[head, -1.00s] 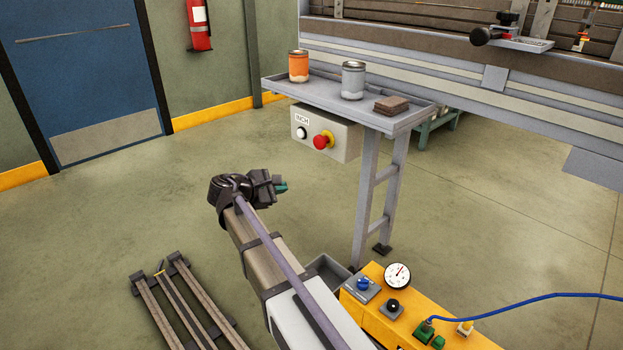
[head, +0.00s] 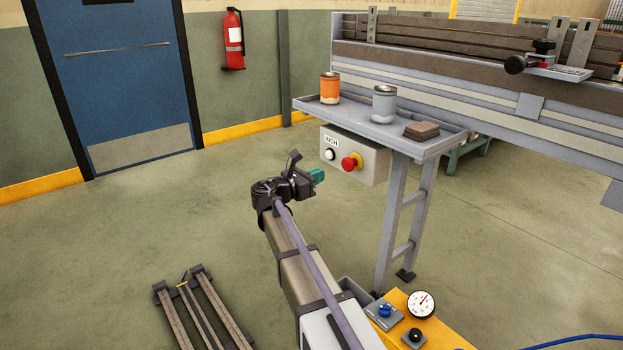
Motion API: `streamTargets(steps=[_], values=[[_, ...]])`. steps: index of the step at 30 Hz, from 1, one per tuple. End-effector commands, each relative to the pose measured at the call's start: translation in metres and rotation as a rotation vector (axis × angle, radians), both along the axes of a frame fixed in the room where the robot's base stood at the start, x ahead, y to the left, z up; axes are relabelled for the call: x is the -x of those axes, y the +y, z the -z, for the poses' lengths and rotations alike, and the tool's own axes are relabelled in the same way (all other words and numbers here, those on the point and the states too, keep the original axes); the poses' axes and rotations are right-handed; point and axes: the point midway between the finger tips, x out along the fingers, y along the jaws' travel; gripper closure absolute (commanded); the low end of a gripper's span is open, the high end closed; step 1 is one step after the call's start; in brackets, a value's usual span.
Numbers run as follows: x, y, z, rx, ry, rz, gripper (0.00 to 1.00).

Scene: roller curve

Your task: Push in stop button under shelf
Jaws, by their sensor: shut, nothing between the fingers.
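The stop button (head: 350,163) is a red mushroom head on a yellow collar. It sits on the front of a pale grey control box (head: 374,166) mounted under the shelf (head: 373,127). A white button (head: 331,154) and an "INCH" label are to its left on the same box. My gripper (head: 318,176), with teal fingertips, is shut and empty. In the picture it shows a little left of and below the stop button, apart from it. The exact depth between them is hard to tell.
On the shelf stand an orange can (head: 329,89), a grey can (head: 383,103) and brown blocks (head: 421,130). The shelf's grey leg frame (head: 405,220) stands to the right. A yellow panel (head: 445,333) with a gauge is at the lower right.

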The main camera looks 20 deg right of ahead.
Motion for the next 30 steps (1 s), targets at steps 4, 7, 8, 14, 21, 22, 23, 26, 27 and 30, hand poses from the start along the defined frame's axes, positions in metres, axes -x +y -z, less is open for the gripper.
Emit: streamTargets(steps=[4, 7, 8, 14, 21, 22, 23, 26, 27, 30], values=[[-0.009, -0.034, 0.0, 0.0, 0.0, 0.002, 1.0], [-0.014, -0.054, 0.0, 0.0, 0.0, 0.002, 1.0], [-0.015, -0.06, 0.0, 0.0, 0.0, 0.002, 1.0], [-0.02, -0.084, 0.0, 0.0, -0.001, 0.0, 1.0], [-0.021, -0.088, 0.0, 0.0, -0.001, -0.001, 1.0], [-0.021, -0.088, 0.0, 0.0, -0.001, -0.001, 1.0], [-0.021, -0.088, 0.0, 0.0, -0.001, -0.001, 1.0], [-0.021, -0.089, 0.0, 0.0, -0.001, -0.001, 1.0], [-0.022, -0.091, 0.0, 0.0, -0.001, 0.0, 1.0], [-0.025, -0.103, 0.0, 0.0, -0.001, 0.002, 1.0]])
